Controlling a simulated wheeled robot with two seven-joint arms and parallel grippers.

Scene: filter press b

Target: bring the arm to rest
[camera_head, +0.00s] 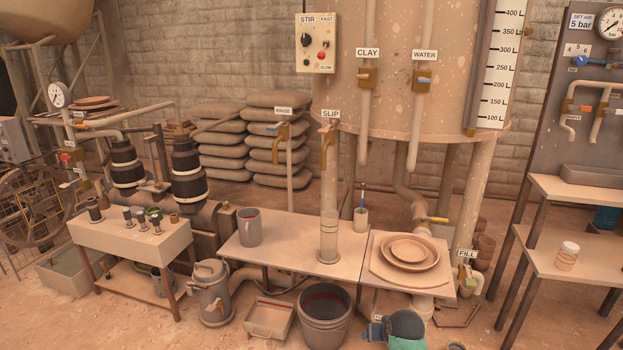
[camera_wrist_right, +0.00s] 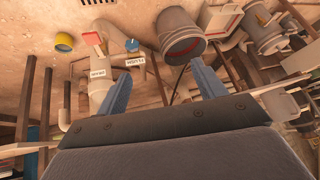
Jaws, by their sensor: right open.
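My right gripper (camera_wrist_right: 160,68) shows in the right wrist view, with its two blue fingers spread apart and nothing between them. Beyond the fingertips, a grey bucket (camera_wrist_right: 181,38) with a reddish inside appears upside down in this view. In the head view, a dark teal rounded part (camera_head: 405,326) with blue-grey pieces beside it shows at the bottom edge; I cannot tell for sure whether it is part of my right arm. My left gripper is in neither view.
The bucket (camera_head: 325,314) stands on the floor before the low table (camera_head: 287,249), which holds a mug (camera_head: 249,227) and a clear cylinder (camera_head: 328,238). Plates (camera_head: 408,251) lie to the right. The wrist view shows a pipe (camera_wrist_right: 99,72) with red and blue valve handles.

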